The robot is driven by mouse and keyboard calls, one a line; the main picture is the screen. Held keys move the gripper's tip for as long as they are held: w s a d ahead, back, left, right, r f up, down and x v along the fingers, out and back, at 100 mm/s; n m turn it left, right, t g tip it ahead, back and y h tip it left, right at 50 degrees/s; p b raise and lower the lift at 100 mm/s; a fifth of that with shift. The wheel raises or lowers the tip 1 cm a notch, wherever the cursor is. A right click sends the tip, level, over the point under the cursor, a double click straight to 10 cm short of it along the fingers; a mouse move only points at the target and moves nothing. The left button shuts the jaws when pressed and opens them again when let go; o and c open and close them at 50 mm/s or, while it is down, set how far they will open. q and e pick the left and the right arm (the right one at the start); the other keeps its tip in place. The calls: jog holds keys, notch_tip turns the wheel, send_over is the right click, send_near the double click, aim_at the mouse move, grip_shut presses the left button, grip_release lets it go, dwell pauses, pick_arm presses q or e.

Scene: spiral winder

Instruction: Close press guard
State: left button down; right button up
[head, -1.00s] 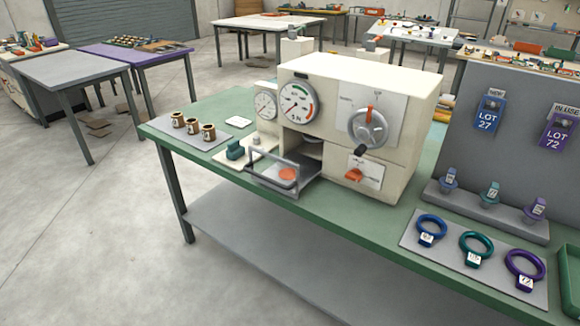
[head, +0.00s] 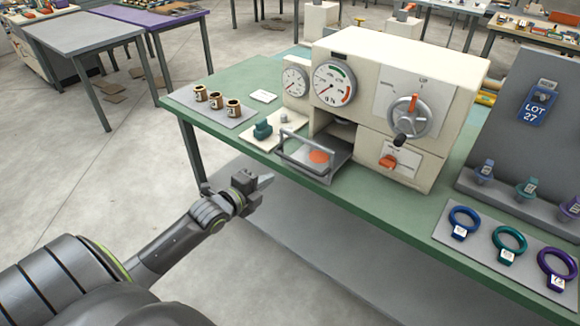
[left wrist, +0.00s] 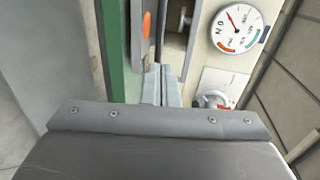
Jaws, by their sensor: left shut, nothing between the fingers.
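The press (head: 400,105) is a cream box with dials, a round handwheel and an orange switch, on a green bench. Its guard (head: 303,163) is a grey bar frame that stands at the front of the tray, in front of the press opening. An orange disc (head: 319,156) lies on the tray behind the guard bars. My left gripper (head: 266,181) is shut and empty, just in front of the bench edge, to the left of and below the guard and apart from it. Its fingers show in the left wrist view (left wrist: 161,84), pointing toward the press front. My right gripper is not in view.
The green bench (head: 262,76) carries a grey mat with three small brown cups (head: 216,102), a dark green part (head: 262,131) left of the guard, and coloured rings (head: 509,238) at right. A grey lower shelf (head: 300,245) lies under the bench.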

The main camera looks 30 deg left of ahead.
aim_at(294, 163)
pick_arm(q)
jog(key=x, duration=0.8)
jog(key=shift+w, duration=0.35)
jog(key=shift+w+f+p, duration=0.2)
jog(key=shift+w+p, duration=0.1)
jog(key=shift+w, duration=0.25)
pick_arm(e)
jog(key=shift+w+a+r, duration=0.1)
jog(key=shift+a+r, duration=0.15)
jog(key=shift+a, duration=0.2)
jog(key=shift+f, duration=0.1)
